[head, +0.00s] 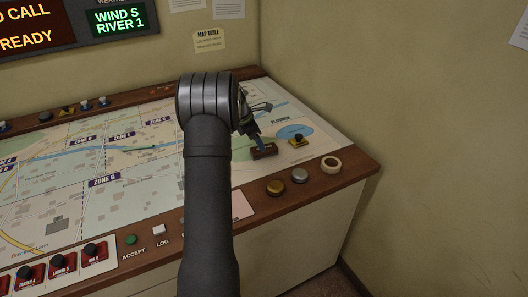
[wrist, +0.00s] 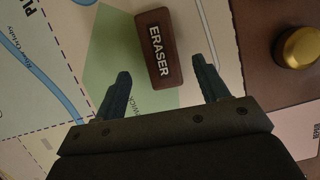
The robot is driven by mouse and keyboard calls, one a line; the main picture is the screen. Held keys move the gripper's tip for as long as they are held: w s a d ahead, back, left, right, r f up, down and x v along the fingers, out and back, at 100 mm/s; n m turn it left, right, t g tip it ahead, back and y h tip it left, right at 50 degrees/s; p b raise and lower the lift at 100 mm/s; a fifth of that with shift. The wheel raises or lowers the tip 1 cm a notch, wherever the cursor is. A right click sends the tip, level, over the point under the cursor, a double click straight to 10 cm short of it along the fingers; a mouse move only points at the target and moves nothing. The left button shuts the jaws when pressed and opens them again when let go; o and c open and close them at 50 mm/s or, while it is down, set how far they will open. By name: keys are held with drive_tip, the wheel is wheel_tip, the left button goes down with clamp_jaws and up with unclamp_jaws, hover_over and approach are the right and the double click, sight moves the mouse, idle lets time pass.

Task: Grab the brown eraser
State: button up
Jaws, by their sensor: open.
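The brown eraser (wrist: 159,48), marked "ERASER" in white, lies on the map surface in the wrist view. In the head view the eraser (head: 264,152) shows near the right end of the map, just beyond my arm. My gripper (wrist: 162,82) is open, with its two fingers apart. The eraser lies between and ahead of the fingertips, a little nearer the right finger, and I see no contact. In the head view my gripper (head: 259,143) is partly hidden by my own arm and appears right above the eraser.
A yellow-and-black piece (head: 298,140) stands on the map right of the eraser. A brass disc (head: 275,187), a silver disc (head: 300,174) and a tape roll (head: 331,164) sit on the wooden edge. A wall closes the right side.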

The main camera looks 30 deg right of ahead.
sight(272, 148)
drive_tip(key=x, duration=0.4)
drive_tip(key=shift+s+d+r, duration=0.15)
drive_tip(key=shift+d+f, duration=0.2)
drive_tip(key=shift+f, duration=0.2)
drive_tip(key=shift+f, duration=0.25)
drive_tip(key=c, duration=1.1)
